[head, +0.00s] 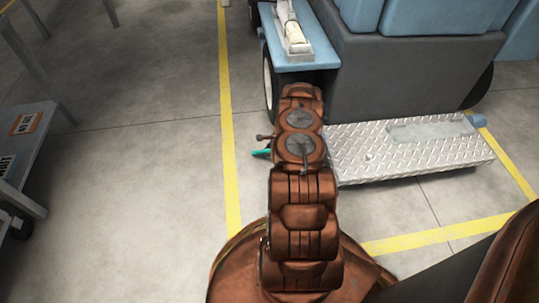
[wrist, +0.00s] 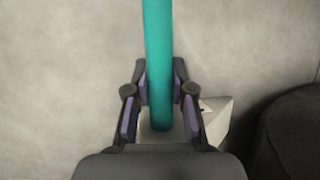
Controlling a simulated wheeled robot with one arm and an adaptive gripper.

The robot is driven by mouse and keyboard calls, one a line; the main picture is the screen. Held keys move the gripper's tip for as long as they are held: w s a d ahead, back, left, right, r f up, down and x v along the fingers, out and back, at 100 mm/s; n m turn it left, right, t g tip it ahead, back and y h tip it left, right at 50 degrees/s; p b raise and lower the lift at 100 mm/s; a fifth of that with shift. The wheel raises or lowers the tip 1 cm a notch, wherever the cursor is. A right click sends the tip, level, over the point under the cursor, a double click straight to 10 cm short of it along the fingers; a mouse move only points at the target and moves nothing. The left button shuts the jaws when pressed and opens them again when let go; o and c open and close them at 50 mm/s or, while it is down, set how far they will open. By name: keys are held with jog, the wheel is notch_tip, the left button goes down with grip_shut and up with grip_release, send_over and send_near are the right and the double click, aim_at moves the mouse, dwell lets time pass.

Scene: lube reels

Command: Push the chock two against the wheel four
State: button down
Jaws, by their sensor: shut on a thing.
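My gripper (wrist: 160,90) is shut on a teal bar (wrist: 158,40) in the wrist view, one finger on each side. The bar's lower end meets a pale wedge-like block (wrist: 216,120), probably the chock, mostly hidden behind the fingers. A dark rounded wheel (wrist: 292,135) stands just right of the block; whether they touch I cannot tell. In the head view my arm hides the gripper and block; only a short teal bar end (head: 261,153) shows left of the arm. A wheel (head: 268,82) shows at the vehicle's left side; no wheel number is readable.
The blue and grey vehicle (head: 400,80) fills the upper right, with a metal tread-plate step (head: 400,155) right of my arm. A yellow floor line (head: 226,100) runs left of it. A rack (head: 25,145) stands far left; the floor between is clear.

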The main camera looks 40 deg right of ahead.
jog(key=shift+w+d+b, duration=0.5)
jog(key=shift+w+d, duration=0.45)
jog(key=shift+w, duration=0.25)
jog(key=c, duration=0.9)
grip_release()
jog(key=shift+v, duration=6)
